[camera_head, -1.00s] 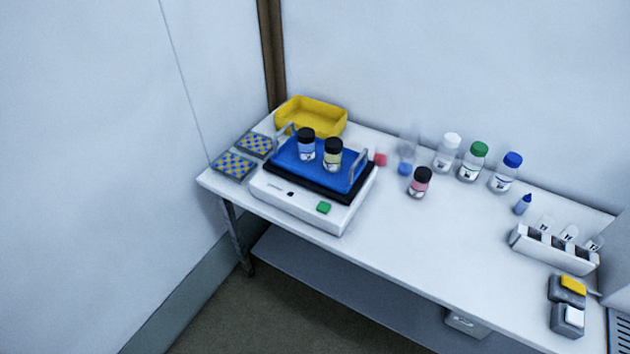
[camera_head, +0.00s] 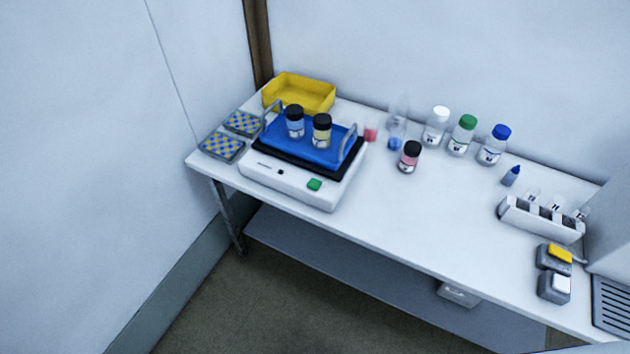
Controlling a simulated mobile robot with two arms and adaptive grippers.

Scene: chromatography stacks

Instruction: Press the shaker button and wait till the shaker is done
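The shaker (camera_head: 290,182) is a white box with a blue platform (camera_head: 312,151) on top, near the left end of the white table. Its green button (camera_head: 314,185) is on the front face, toward the right. Two black-capped bottles stand upright on the platform, one with blue contents (camera_head: 295,121) and one with yellowish contents (camera_head: 321,131). Metal handles flank the platform. Neither of my grippers is in view, and nothing touches the button.
A yellow tray (camera_head: 299,95) sits behind the shaker, and two checkered racks (camera_head: 222,146) lie left of it. A black-capped pink bottle (camera_head: 409,157), capped bottles (camera_head: 463,135) and a white holder (camera_head: 541,218) stand to the right. The table front right of the shaker is clear.

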